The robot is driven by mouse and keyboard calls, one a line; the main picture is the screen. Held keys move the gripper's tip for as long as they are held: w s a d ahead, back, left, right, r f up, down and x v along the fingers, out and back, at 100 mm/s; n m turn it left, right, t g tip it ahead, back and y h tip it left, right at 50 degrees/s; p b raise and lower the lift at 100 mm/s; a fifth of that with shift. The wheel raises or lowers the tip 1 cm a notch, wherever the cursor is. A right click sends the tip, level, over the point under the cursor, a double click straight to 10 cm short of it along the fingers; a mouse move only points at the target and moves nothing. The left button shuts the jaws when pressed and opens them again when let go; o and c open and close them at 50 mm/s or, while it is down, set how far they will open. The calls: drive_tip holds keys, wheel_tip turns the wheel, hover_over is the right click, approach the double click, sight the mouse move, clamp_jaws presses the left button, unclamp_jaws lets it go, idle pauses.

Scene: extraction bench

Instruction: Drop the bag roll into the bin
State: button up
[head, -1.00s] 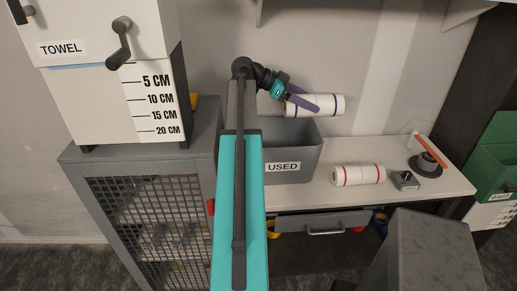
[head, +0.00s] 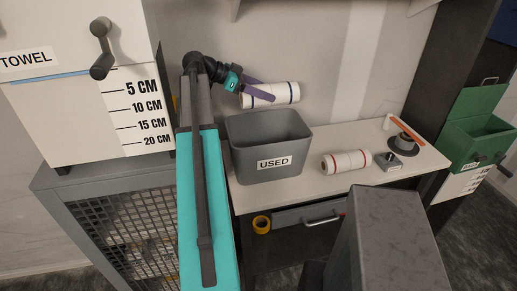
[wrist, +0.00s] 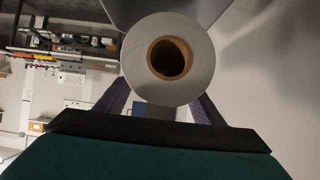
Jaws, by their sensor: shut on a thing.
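A white roll with dark blue bands (head: 284,94) is held in my gripper (head: 262,94), whose purple fingers are shut on it. In the head view the roll appears just above the back rim of the grey bin (head: 244,164) labelled USED; its exact depth over the opening is hard to tell. In the wrist view the roll (wrist: 197,72) shows end-on with its brown core, between the fingers. A grey surface, perhaps the bin, shows behind it at the top. A second white roll with red bands (head: 346,162) lies on the bench right of the bin.
The white bench top (head: 310,189) also carries a small grey block (head: 388,162) and a dark round stand with an orange bar (head: 405,140). A green box (head: 480,140) is at the far right. A mesh-fronted cabinet (head: 110,215) stands left, under a TOWEL dispenser (head: 70,60).

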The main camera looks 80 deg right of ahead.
sight(263, 106)
drive_tip(key=shift+f+b, duration=0.8)
drive_tip(key=shift+f, duration=2.2)
drive_tip(key=o, duration=1.4)
drive_tip(key=shift+c, duration=0.2)
drive_tip(key=shift+r, duration=0.1)
